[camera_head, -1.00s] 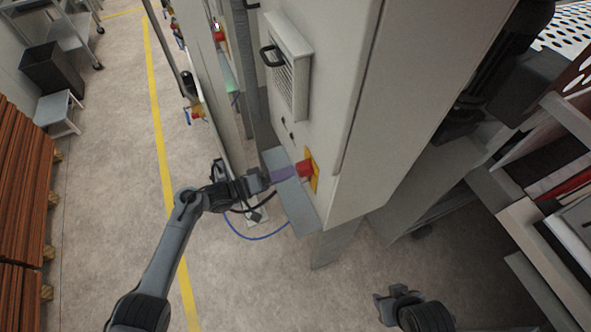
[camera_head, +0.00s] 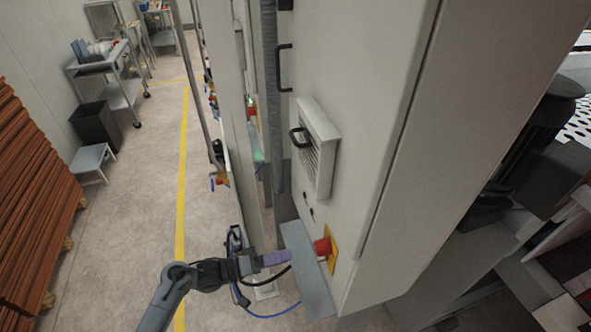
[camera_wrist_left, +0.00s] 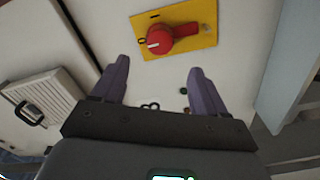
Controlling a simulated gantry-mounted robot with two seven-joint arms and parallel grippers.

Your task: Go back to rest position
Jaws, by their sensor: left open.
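My left gripper (camera_head: 278,258) reaches in from the left toward the cabinet's lower front. Its purple fingers are beside a grey plate (camera_head: 308,275), and a red rotary knob (camera_head: 322,247) on a yellow backing shows just past that plate. In the left wrist view the two fingers (camera_wrist_left: 160,82) are spread apart with nothing between them. The red knob (camera_wrist_left: 172,38) on its yellow plate (camera_wrist_left: 200,22) lies ahead of the fingertips, clear of both. My right gripper is out of view.
The tall pale cabinet (camera_head: 370,130) has a vent grille (camera_head: 322,150) and black handles. A blue cable lies on the floor below my left arm. The floor aisle (camera_head: 140,210) at left is open, with a grey stool (camera_head: 92,160), dark bin (camera_head: 97,125) and brown stack (camera_head: 35,200) beyond.

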